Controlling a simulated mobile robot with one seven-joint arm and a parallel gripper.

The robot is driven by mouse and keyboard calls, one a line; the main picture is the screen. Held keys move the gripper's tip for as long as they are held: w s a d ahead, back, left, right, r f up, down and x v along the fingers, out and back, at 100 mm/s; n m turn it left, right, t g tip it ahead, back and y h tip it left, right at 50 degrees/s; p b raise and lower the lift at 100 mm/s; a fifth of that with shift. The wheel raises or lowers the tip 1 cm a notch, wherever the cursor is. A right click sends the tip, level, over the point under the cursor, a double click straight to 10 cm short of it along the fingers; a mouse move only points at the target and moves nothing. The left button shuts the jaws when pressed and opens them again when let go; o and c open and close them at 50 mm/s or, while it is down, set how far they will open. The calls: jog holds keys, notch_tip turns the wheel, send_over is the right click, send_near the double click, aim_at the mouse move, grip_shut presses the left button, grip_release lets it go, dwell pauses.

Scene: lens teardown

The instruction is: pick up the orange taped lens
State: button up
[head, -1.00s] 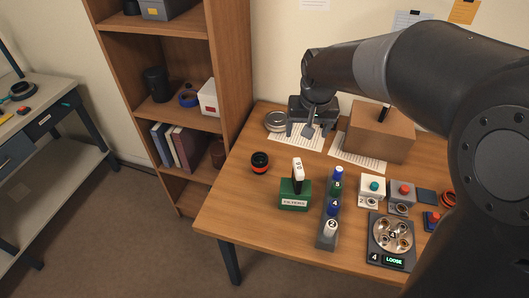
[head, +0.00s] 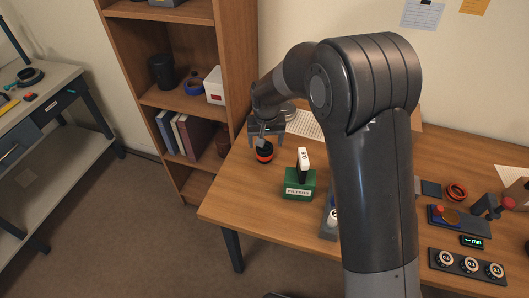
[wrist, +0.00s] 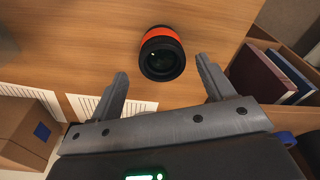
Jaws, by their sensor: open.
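The orange taped lens (head: 264,153) is a short black cylinder with an orange band. It stands on the wooden table near its left edge. In the wrist view the lens (wrist: 162,55) is just beyond the fingertips, roughly centred between them. My gripper (head: 267,136) is above and close to the lens in the head view, and partly covers it. In the wrist view my gripper (wrist: 160,78) has its two fingers spread wide with nothing between them. I cannot tell how high the fingertips are above the table.
A green filters box (head: 299,185) with a white tab stands right of the lens. A wooden bookshelf (head: 230,60) rises behind the table's left end. My arm hides the table's middle. A red-ringed part (head: 456,192) and a numbered tray (head: 467,265) lie at right.

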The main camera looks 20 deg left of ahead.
aim_at(265, 146)
jog(key=shift+w+a+f, duration=0.1)
jog(key=shift+a+f, duration=0.05)
jog(key=shift+f, duration=1.2)
jog(key=shift+w+a+f, duration=0.1)
jog(key=shift+f, duration=1.2)
jog(key=shift+c, duration=0.4)
jog(key=c, duration=1)
